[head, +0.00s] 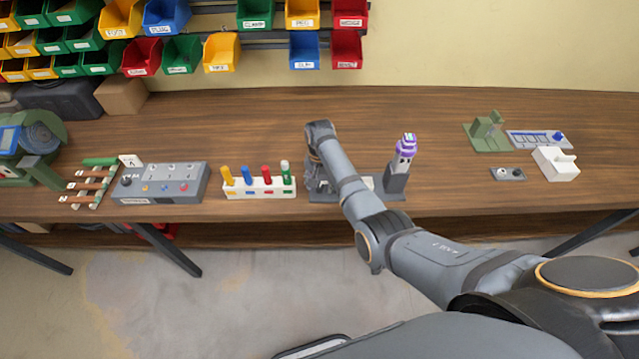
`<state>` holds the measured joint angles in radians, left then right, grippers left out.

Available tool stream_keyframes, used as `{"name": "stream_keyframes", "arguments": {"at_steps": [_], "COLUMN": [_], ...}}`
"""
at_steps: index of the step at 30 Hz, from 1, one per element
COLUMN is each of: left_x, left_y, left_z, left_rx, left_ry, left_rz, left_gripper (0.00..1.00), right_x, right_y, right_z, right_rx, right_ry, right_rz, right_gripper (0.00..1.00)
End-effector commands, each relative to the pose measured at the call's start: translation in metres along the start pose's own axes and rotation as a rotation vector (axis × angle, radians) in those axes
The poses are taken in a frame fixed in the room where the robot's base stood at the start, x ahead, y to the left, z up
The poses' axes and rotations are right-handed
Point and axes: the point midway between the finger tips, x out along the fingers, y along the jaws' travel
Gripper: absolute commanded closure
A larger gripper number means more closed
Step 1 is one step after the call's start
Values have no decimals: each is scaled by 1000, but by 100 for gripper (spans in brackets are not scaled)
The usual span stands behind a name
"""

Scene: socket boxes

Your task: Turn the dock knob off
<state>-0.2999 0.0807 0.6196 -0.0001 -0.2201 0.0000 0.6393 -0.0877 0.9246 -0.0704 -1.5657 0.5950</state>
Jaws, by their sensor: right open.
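A grey dock (396,185) stands near the front edge of the workbench, with a purple and white device (405,150) upright in its holder. The dock's base runs left behind my right arm. I cannot make out a knob on it; my arm covers much of its middle. My right gripper (316,180) is open and points down at the left end of the dock's base. It is small and dark here, and I cannot tell whether it touches anything. My left gripper is not in view.
Left of the dock stand a white rack (259,187) with coloured pegs and a grey box (165,184) with a black knob and buttons. A green stand (486,131) and white box (556,165) sit at right. The bench (240,120) behind is clear.

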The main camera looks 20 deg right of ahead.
Motion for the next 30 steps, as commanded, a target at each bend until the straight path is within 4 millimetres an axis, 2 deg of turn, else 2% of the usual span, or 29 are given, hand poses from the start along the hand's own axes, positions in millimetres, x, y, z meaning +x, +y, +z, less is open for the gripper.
{"name": "stream_keyframes", "arguments": {"at_steps": [6, 17, 30], "left_x": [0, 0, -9], "left_y": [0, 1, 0], "left_z": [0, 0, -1], "left_rx": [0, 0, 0], "left_ry": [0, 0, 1], "left_rz": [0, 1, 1], "left_gripper": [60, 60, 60], "right_x": [0, 0, -2], "right_y": [0, 0, 0], "right_z": [0, 0, 0], "right_rx": [0, 0, -90], "right_ry": [0, 0, -1], "right_rz": [0, 0, 1], "right_gripper": [49, 98, 100]}}
